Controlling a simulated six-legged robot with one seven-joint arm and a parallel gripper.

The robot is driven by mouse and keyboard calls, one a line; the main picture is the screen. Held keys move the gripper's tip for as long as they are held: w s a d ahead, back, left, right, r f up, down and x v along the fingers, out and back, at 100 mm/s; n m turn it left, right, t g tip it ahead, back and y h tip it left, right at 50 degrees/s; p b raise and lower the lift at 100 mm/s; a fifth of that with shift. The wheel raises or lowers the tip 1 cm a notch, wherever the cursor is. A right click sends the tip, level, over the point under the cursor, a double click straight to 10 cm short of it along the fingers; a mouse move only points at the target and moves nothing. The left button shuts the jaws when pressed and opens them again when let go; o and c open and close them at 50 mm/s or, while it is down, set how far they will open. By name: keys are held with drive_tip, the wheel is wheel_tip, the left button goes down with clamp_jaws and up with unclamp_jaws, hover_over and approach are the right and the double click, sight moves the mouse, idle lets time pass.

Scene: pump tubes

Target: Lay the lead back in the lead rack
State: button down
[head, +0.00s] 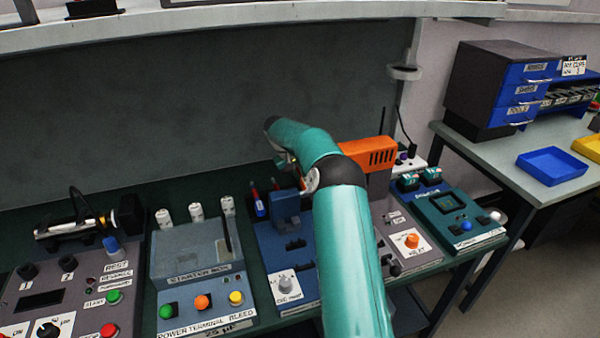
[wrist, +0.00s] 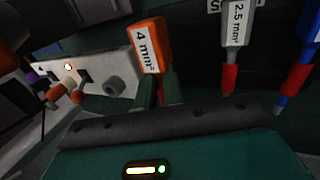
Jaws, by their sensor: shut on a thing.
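The lead (wrist: 149,50), an orange piece with a white "4 mm²" label, is between the dark green fingers of my gripper (wrist: 160,90) in the wrist view. My gripper is shut on it. Beside it to the right are a grey lead with a red lower part labelled "2.5 mm²" (wrist: 236,25) and a blue and red lead (wrist: 298,88). In the head view, my teal arm hides most of my gripper and the held lead. A blue and red lead (head: 258,205) stands left of the arm. I cannot make out the rack clearly.
A blue-grey station with a dark block (head: 286,208) stands below the arm. A grey box station (head: 190,250) is to its left. An orange slotted housing (head: 370,155) is close on the arm's right. A side table holds a blue tray (head: 552,166).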

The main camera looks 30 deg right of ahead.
drive_tip(key=shift+f, duration=2.75)
drive_tip(key=c, duration=1.4)
unclamp_jaws()
drive_tip(key=shift+c, duration=0.2)
drive_tip(key=v, duration=1.4)
drive_tip(key=shift+a+f, duration=0.1)
drive_tip(key=shift+a, duration=0.05)
